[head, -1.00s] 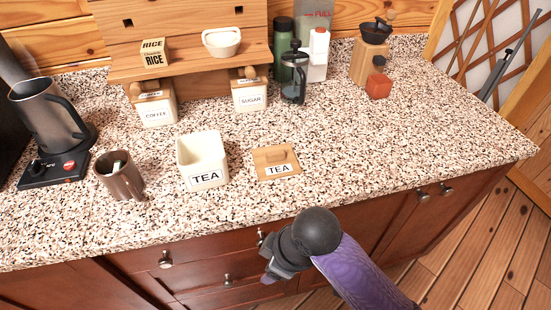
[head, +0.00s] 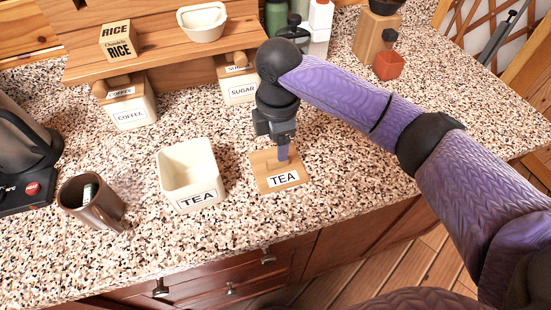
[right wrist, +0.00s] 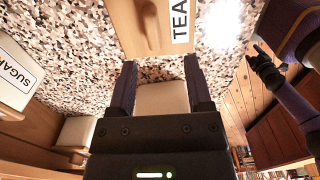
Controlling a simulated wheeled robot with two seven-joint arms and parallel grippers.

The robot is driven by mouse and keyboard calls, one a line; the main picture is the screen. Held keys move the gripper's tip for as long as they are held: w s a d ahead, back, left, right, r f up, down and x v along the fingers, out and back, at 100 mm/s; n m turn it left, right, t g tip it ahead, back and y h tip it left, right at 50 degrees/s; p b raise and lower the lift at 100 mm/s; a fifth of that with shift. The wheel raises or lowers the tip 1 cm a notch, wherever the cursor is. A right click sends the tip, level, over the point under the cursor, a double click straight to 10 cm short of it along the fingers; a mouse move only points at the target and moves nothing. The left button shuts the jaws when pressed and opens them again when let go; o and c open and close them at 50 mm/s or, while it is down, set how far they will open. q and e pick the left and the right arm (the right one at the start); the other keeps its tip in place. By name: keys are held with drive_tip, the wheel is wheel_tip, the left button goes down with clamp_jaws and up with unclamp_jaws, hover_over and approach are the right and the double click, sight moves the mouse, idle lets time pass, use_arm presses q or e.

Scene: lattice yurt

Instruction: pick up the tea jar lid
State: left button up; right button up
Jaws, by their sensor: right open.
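The tea jar lid (head: 262,174) is a flat square wooden board with a TEA label, lying on the speckled counter; it also shows at the top of the right wrist view (right wrist: 125,22), with its raised wooden handle (right wrist: 150,22). My right gripper (head: 283,152) is over the lid and hides most of the handle in the head view. In the right wrist view its two fingers (right wrist: 160,62) are apart with nothing held. The white tea jar (head: 191,172) stands open just left of the lid. A dark gripper (right wrist: 262,68), apparently my left, is small at the right wrist view's right side; its jaws are unclear.
A brown mug (head: 92,203) stands left of the jar. The coffee jar (head: 130,115) and sugar jar (head: 240,92) stand behind, by the wooden shelf (head: 150,62). The counter's right side beneath my arm is clear.

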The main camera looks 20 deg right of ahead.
sight(278, 163)
drive_tip(key=f, duration=0.2)
drive_tip(key=f+b, duration=0.1)
drive_tip(key=f, duration=0.1)
drive_tip(key=f+b, duration=0.1)
drive_tip(key=f, duration=0.1)
drive_tip(key=shift+w+d+f, duration=0.15)
drive_tip(key=shift+w+d, duration=0.05)
drive_tip(key=shift+w, duration=0.2)
drive_tip(key=shift+f, duration=0.45)
drive_tip(key=shift+c, duration=0.3)
clamp_jaws()
